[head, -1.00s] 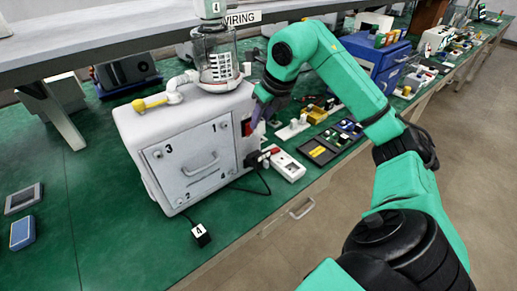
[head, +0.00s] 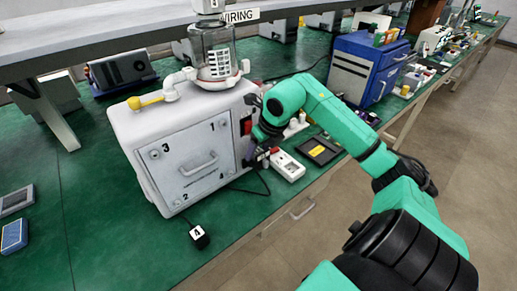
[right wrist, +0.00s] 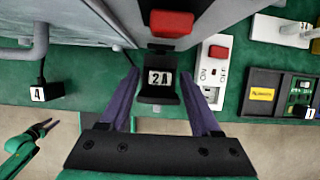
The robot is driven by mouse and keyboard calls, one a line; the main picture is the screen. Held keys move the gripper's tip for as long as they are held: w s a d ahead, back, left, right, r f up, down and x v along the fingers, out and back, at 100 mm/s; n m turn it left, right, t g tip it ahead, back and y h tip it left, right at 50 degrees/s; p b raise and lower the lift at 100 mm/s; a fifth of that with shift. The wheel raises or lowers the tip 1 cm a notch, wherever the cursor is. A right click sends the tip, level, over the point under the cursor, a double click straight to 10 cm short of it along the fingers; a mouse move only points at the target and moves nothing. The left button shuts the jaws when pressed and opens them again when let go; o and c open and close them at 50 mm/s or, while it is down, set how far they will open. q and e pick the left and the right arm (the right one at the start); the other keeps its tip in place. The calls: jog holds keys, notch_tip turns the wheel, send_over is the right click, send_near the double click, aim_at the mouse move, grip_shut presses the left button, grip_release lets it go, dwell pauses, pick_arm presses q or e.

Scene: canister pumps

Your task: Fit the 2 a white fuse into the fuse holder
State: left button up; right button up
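A black fuse holder (right wrist: 158,98) labelled 2A sticks out from the side of the white pump (head: 185,140), below a red switch (right wrist: 171,22). My right gripper (right wrist: 159,78) is open, its two purple fingers on either side of the holder with gaps showing. In the head view my right gripper (head: 252,156) is at the pump's right side, partly hidden by its own wrist. My left gripper (right wrist: 46,128) shows small at the lower left of the right wrist view, with its fingers apart and empty. I cannot make out a white fuse for certain.
A black plug (head: 199,237) tagged 4 lies in front of the pump. A blue cabinet (head: 367,68) stands farther back.

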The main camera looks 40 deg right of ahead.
jog(key=shift+r, duration=0.35)
jog(key=b+v, duration=0.1)
jog(key=v, duration=1)
jog(key=shift+s+r, duration=0.15)
jog(key=shift+r, duration=0.1)
